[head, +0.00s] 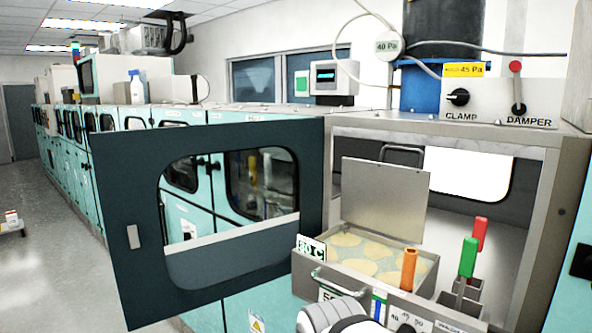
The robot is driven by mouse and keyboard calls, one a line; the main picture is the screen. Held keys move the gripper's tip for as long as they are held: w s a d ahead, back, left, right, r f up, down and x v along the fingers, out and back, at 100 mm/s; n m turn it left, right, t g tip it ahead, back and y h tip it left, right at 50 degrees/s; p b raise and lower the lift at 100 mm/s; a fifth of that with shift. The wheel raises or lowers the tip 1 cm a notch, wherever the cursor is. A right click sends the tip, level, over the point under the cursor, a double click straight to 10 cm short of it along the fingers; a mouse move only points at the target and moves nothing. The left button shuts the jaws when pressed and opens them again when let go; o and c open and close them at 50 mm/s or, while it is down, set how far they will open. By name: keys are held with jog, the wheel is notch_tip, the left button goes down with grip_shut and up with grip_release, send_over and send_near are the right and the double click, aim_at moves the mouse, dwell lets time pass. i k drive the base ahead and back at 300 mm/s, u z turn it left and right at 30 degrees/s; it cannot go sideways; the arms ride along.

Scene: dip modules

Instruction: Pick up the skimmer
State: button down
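Three upright tool handles show in the head view, in the open cabinet at the right. The orange handle (409,268) stands at the front right edge of an open bath (385,280). The green handle (468,258) and the red handle (480,234) stand in a grey metal holder (462,298) to its right. I cannot tell which handle belongs to the skimmer, as the lower ends are hidden. A white and grey rounded part of my arm shows at the bottom edge, in front of the bath. My gripper itself is not in view.
The bath holds several pale yellow discs, and its metal lid (385,198) is raised. A dark windowed door (225,285) swings out to the left of the opening. The cabinet frame (540,220) bounds the right side.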

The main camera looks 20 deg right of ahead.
aim_at(470, 248)
jog(key=z, duration=1.45)
